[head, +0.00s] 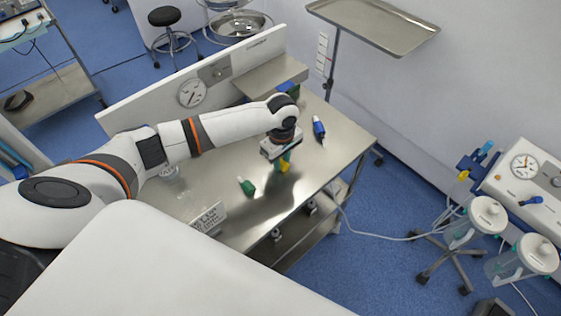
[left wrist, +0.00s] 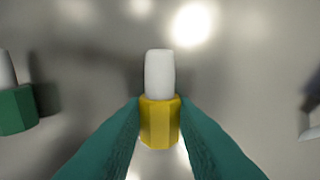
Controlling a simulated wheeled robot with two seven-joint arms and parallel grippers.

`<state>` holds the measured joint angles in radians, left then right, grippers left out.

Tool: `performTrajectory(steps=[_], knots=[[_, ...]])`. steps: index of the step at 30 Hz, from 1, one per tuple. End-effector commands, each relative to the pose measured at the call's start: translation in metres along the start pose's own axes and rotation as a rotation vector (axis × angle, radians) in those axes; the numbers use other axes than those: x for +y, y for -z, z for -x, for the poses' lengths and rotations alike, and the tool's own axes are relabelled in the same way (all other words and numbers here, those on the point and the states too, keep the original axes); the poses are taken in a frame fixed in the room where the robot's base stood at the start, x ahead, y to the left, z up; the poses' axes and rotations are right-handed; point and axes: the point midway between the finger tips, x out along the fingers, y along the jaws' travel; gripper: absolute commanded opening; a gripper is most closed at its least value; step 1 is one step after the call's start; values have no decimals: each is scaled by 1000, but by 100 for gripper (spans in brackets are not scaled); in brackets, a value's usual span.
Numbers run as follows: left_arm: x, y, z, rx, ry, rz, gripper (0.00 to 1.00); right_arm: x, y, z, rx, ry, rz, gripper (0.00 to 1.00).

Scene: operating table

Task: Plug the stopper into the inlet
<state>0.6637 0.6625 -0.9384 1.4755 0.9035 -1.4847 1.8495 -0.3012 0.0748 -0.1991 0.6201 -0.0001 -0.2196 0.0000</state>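A yellow stopper (left wrist: 159,122) with a white tip sits between the teal fingers of my left gripper (left wrist: 160,105). Both fingertips touch its sides in the left wrist view, so the gripper appears shut on it. In the head view the left gripper (head: 284,158) points down over the steel table (head: 235,160), and the yellow stopper (head: 285,166) shows just below the fingers. Whether it touches the table is unclear. A white panel (head: 240,62) with a gauge (head: 192,93) stands along the table's back edge. A fitting (head: 214,72) is on it; I cannot tell whether this is the inlet. My right gripper is not in view.
A green stopper (head: 247,187) lies left of my gripper, and a blue one (head: 319,130) lies to its right. A steel box (head: 268,79) and a blue-green item (head: 290,88) are at the back right.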

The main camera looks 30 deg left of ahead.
Motion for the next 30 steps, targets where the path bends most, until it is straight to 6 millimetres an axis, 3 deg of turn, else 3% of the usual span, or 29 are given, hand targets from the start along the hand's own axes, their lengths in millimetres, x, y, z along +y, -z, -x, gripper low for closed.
performTrajectory(steps=[1,4,13,24,30], knots=[[0,0,0,0,-1,0,15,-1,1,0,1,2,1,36],[0,0,0,0,0,0,2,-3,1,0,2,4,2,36],[-1,0,7,0,2,0,2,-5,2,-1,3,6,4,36],[-1,0,76,0,3,0,2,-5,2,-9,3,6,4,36],[-1,0,98,0,1,1,2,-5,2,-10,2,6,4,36]])
